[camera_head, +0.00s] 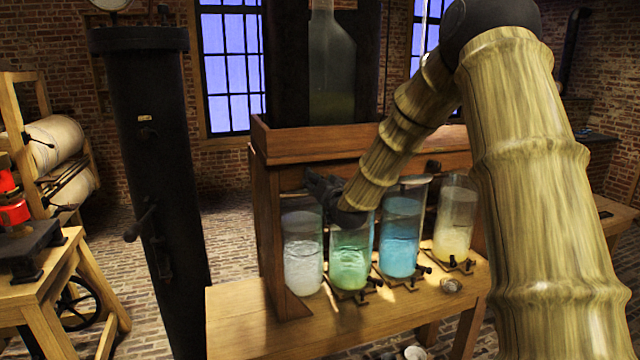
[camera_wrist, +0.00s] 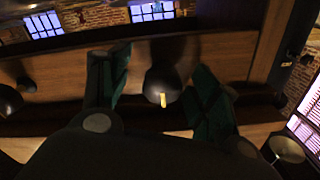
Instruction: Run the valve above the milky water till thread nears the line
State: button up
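The jar of milky water (camera_head: 303,262) stands at the left end of the row on the wooden bench, cloudy white in its lower part. No line or thread can be made out on it. My gripper (camera_head: 322,187) is at the wooden rail above the milky jar and its green neighbour. In the wrist view my gripper (camera_wrist: 160,68) is open, its two dark green fingers on either side of a dark round valve knob (camera_wrist: 165,82) with a yellow mark. Gaps show between fingers and knob. The head view hides this knob behind my gripper.
Jars of green (camera_head: 351,265), blue (camera_head: 399,245) and yellow (camera_head: 453,235) liquid stand to the right, with small taps at their feet. A large glass bottle (camera_head: 332,65) stands above the rail. A black column (camera_head: 155,190) is at left. A small metal dish (camera_head: 451,285) lies in front.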

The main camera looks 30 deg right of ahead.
jog(key=shift+a, duration=0.1)
jog(key=shift+b+v, duration=0.3)
jog(key=shift+v, duration=2.15)
jog(key=s+a+f+n+g+y, duration=0.1)
jog(key=s+a+f+g, duration=0.35)
jog(key=f, duration=0.85)
jog(key=s+a+f+n+g+y, duration=0.15)
jog(key=s+a+f, duration=0.5)
jog(key=f, duration=0.65)
jog(key=s+a+f+n+g+y, duration=0.15)
jog(key=s+a+f, duration=0.4)
jog(key=f, duration=0.75)
jog(key=s+a+f+n+g, duration=0.1)
jog(key=s+a+f+g, duration=0.2)
jog(key=s+f, duration=0.3)
jog(key=s+a+f+n+g, duration=0.1)
jog(key=s+a+f+g, duration=0.2)
jog(key=s, duration=1.4)
jog(key=s+a+f+g, duration=0.4)
jog(key=s+f, duration=0.5)
jog(key=s, duration=0.3)
jog(key=shift+s+a+n, duration=0.2)
jog(key=shift+a+n, duration=0.2)
jog(key=shift+a, duration=0.45)
jog(key=shift+d, duration=0.1)
